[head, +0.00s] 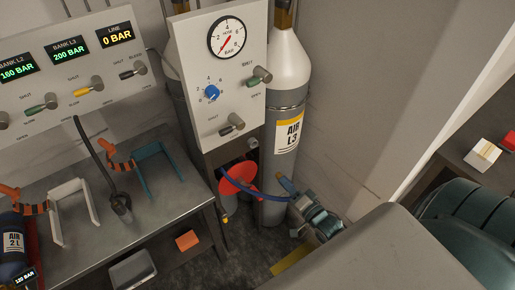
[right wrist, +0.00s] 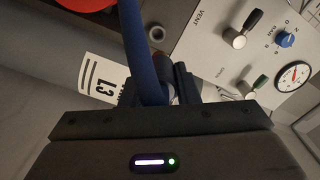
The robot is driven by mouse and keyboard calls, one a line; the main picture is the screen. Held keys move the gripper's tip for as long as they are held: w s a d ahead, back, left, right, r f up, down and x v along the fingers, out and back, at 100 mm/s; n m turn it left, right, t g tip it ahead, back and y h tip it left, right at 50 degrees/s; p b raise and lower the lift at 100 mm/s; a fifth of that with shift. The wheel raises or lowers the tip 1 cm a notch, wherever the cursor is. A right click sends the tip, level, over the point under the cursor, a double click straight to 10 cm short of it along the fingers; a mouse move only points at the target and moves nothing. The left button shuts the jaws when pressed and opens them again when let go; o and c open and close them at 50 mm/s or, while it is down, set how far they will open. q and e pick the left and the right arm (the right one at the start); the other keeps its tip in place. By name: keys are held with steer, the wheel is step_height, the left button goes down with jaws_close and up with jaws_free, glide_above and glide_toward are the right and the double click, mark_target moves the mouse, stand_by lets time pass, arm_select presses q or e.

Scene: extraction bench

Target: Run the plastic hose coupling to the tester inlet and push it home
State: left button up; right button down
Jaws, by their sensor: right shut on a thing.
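The tester panel (head: 220,75) stands at the centre, with a round gauge, a blue knob and two levers. A small round port (head: 252,143) sits just under its lower right edge, and looks like the inlet; the port also shows in the right wrist view (right wrist: 156,33). A blue hose (head: 249,192) runs from the red reel (head: 237,171) to my right gripper (head: 292,190). In the right wrist view the hose (right wrist: 136,45) comes down between the dark fingers. The gripper is shut on its end; the coupling is mostly hidden. It is apart from the port. My left gripper is out of view.
A grey cylinder labelled AIR L3 (head: 285,155) stands right beside the panel, close to my right gripper. A metal bench (head: 100,215) with orange-and-black cuffs, stands and a blue cylinder (head: 12,240) is at left. A wall is at right.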

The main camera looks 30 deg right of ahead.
steer(key=a+r+b, duration=0.1)
steer(key=a+b, duration=0.1)
steer(key=a, duration=0.6)
steer(key=shift+a, duration=0.35)
steer(key=shift+r, duration=0.1)
steer(key=a+r+p, duration=0.1)
steer(key=a+p, duration=0.3)
steer(key=a, duration=0.6)
steer(key=shift+w, duration=0.2)
steer(key=shift+r, duration=0.1)
